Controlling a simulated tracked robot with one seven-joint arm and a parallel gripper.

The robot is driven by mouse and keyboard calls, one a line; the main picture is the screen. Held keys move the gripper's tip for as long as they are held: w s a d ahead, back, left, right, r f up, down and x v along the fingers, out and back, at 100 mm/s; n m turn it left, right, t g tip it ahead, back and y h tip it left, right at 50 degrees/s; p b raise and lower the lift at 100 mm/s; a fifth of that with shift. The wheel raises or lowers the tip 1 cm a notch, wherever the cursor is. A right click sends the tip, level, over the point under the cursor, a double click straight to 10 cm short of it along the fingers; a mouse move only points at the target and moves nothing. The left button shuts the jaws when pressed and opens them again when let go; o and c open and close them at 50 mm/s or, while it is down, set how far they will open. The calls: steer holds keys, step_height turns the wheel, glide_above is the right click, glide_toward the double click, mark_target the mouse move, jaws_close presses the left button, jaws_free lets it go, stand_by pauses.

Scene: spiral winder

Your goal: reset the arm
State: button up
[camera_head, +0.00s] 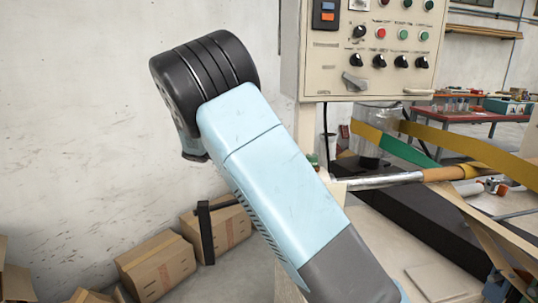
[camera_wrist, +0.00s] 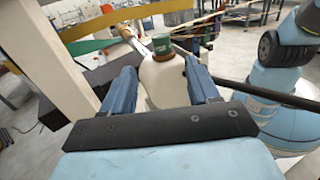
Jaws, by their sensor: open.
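In the wrist view my gripper (camera_wrist: 160,72) shows two blue fingers standing apart on a dark mounting plate. A cream rounded surface (camera_wrist: 163,82) shows between and beyond the fingers. I cannot tell its distance, and nothing is visibly gripped. In the head view my light blue arm (camera_head: 275,165) rises from the lower right to a black joint at the upper left. The gripper's fingers cannot be made out there.
The winder's control panel (camera_head: 385,50) stands right of the arm. A metal roller (camera_head: 385,181) and yellow-green belt (camera_head: 410,153) lie below it. Cardboard boxes (camera_head: 155,265) sit by the wall. A green cup-like thing (camera_wrist: 162,44) and dark rod (camera_wrist: 265,92) show in the wrist view.

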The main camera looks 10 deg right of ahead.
stand_by(0.3)
steer(key=s+d+r+m+t+y, duration=0.4)
steer(key=s+d+m+t+y, duration=0.25)
steer(key=s+d+y, duration=0.45)
steer(key=s+d+f+m+t+y, duration=0.1)
steer(key=s+m+t+y, duration=0.4)
steer(key=s, duration=1.2)
steer(key=shift+s+d+f+m+t+y, duration=0.2)
steer(key=shift+d+f+m+t+y, duration=0.1)
steer(key=shift+f+m+t, duration=0.5)
steer(key=shift+r+g, duration=0.1)
steer(key=shift+g, duration=0.15)
